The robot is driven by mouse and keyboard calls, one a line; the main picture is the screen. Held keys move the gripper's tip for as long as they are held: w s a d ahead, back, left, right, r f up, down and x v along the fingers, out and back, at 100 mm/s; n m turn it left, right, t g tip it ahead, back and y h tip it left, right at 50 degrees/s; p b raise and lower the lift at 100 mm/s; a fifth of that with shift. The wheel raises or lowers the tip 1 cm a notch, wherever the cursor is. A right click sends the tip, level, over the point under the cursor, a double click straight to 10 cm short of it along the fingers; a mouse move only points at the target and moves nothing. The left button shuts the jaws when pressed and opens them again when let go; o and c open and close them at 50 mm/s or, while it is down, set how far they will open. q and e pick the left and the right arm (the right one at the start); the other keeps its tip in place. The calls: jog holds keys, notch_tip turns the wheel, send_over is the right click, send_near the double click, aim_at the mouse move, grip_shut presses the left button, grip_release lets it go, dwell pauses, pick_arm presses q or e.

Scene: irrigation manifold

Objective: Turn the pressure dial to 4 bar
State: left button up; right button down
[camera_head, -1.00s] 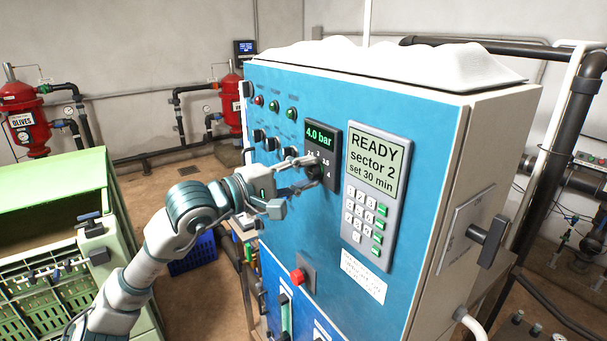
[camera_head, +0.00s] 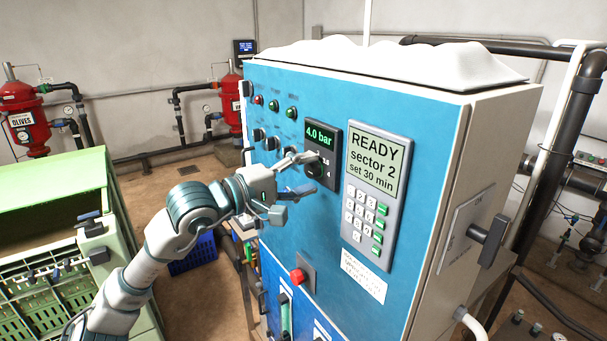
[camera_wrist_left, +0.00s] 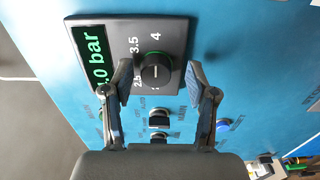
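The pressure dial is a round black knob (camera_wrist_left: 155,70) on a dark panel with printed numbers, among them 3.5 and 4; it also shows in the head view (camera_head: 315,170). The green display (camera_head: 319,136) above it reads 4.0 bar. My left gripper (camera_wrist_left: 158,77) is open, with one finger on each side of the knob and a visible gap to it in the wrist view. In the head view the left gripper (camera_head: 297,180) is just left of the dial, and its upper finger partly covers the panel. My right gripper is not in view.
The blue cabinet (camera_head: 340,235) carries a keypad (camera_head: 366,215) right of the dial, small black switches (camera_head: 271,144) to its left and a red button (camera_head: 298,276) below. A green crate (camera_head: 60,205) stands at the left. A grey lever (camera_head: 488,240) is on the cabinet's side.

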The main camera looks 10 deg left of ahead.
pick_arm(q)
jog(key=v, duration=1.2)
jog(key=shift+a, duration=0.15)
jog(key=shift+w, duration=0.1)
